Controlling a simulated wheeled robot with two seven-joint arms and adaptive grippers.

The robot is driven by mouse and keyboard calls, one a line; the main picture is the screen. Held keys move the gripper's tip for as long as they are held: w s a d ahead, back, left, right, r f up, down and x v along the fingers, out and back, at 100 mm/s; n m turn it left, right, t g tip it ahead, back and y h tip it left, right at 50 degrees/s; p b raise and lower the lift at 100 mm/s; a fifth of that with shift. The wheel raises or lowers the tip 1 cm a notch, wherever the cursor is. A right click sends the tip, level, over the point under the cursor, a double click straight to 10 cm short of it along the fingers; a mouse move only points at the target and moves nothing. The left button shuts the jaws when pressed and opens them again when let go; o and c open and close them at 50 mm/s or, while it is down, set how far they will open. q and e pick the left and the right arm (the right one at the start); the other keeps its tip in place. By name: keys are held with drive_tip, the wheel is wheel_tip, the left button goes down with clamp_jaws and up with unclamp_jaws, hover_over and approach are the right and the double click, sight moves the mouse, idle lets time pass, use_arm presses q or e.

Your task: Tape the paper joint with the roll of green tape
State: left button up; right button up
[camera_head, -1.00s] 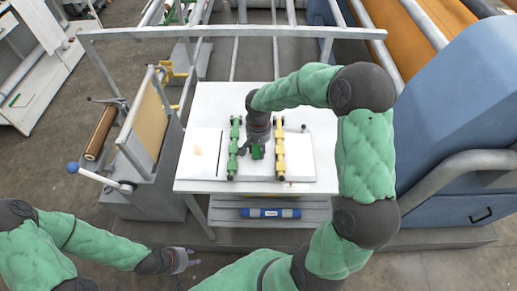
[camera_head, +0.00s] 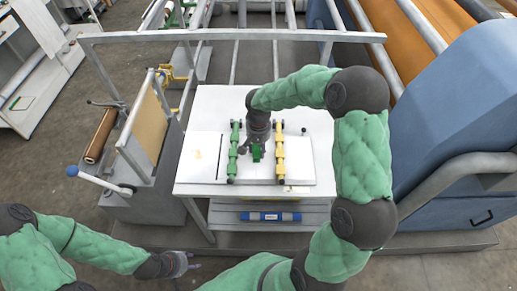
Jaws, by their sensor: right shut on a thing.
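The roll of green tape (camera_head: 257,153) is in the jaws of my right gripper (camera_head: 256,145), over the middle of the white table (camera_head: 225,104). The gripper points down between a green clamp bar (camera_head: 234,152) on the left and a yellow clamp bar (camera_head: 280,155) on the right. White paper (camera_head: 203,160) lies flat on the table under the bars, with a dark line on its left part. The paper joint is hard to make out, partly behind my gripper. My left gripper (camera_head: 185,264) hangs low at the left, away from the table; its fingers look apart and empty.
A grey frame bar (camera_head: 230,36) crosses behind the table. A blue machine housing (camera_head: 460,110) stands at the right. A lever with a blue knob (camera_head: 72,170) sticks out at the left. A blue roller (camera_head: 268,216) lies on the shelf below.

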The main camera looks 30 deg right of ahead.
drive_tip(key=shift+w, duration=0.1)
idle(0.3)
drive_tip(key=shift+w+d+f, duration=0.1)
drive_tip(key=shift+w+d, duration=0.15)
drive_tip(key=shift+w, duration=0.05)
drive_tip(key=shift+w+d, duration=0.1)
idle(0.4)
drive_tip(key=shift+w+d, duration=0.25)
drive_tip(key=shift+w, duration=0.15)
drive_tip(key=shift+w, duration=0.15)
drive_tip(key=shift+w+d, duration=0.25)
idle(0.5)
